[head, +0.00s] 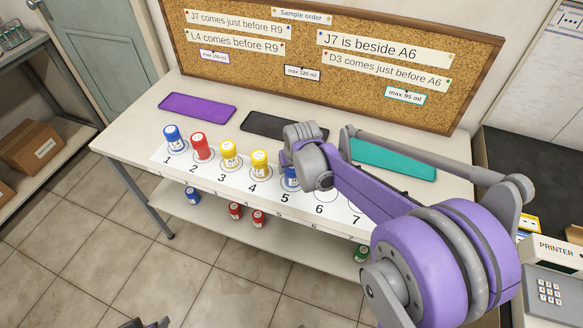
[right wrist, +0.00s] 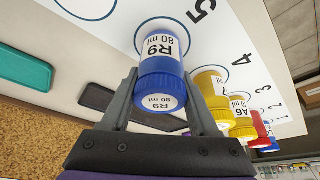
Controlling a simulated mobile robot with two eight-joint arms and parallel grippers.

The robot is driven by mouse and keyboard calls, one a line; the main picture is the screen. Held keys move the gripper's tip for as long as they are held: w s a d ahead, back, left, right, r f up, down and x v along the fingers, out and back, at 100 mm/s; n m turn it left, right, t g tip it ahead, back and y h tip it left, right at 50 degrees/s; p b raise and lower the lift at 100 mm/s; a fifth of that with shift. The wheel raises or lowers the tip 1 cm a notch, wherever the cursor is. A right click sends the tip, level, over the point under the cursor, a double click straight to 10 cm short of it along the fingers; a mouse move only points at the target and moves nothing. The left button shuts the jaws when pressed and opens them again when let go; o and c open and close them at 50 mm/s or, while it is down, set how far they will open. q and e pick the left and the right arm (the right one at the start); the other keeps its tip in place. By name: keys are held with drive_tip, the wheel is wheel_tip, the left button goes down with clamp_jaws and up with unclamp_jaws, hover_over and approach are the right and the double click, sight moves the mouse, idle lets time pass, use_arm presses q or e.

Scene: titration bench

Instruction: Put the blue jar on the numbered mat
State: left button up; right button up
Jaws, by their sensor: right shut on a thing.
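A blue jar labelled R9, 80 ml (right wrist: 161,62) stands upright in the circle of place 5 on the white numbered mat (head: 220,182), as far as I can tell; its lower part (head: 290,183) also shows in the head view. My right gripper (right wrist: 160,82) is shut on this jar, with a finger on each side. In the head view my right wrist hides the jar's top. Another blue jar (head: 174,138) stands at place 1. Dark tips at the bottom edge of the head view seem to be my left gripper (head: 146,324); most of it is out of frame.
A red jar (head: 201,147) is at place 2, yellow jars (head: 229,154) at 3 and 4. Places 6 and 7 look empty. Purple (head: 197,107), black (head: 268,125) and teal (head: 393,160) mats lie behind. More jars stand on the lower shelf (head: 215,212).

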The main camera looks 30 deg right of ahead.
drive_tip(key=shift+f, duration=0.2)
drive_tip(key=o, duration=1.4)
drive_tip(key=shift+r, duration=0.15)
drive_tip(key=shift+r, duration=0.3)
drive_tip(key=p+v, duration=0.1)
drive_tip(key=v, duration=1)
drive_tip(key=s+a+f+n, duration=0.1)
drive_tip(key=s+a+f, duration=0.1)
drive_tip(key=s, duration=0.4)
drive_tip(key=s+a+f+n, duration=0.1)
drive_tip(key=s+a+f, duration=0.2)
drive_tip(key=s, duration=0.4)
drive_tip(key=s+a+f+t+y, duration=0.1)
drive_tip(key=s+a+f, duration=0.2)
drive_tip(key=s, duration=0.3)
drive_tip(key=shift+s+a+f+n, duration=0.1)
drive_tip(key=shift+s+a+n, duration=0.1)
drive_tip(key=shift+a, duration=0.2)
drive_tip(key=shift+s+a+n, duration=0.1)
drive_tip(key=shift+a+n, duration=0.1)
drive_tip(key=shift+a, duration=0.2)
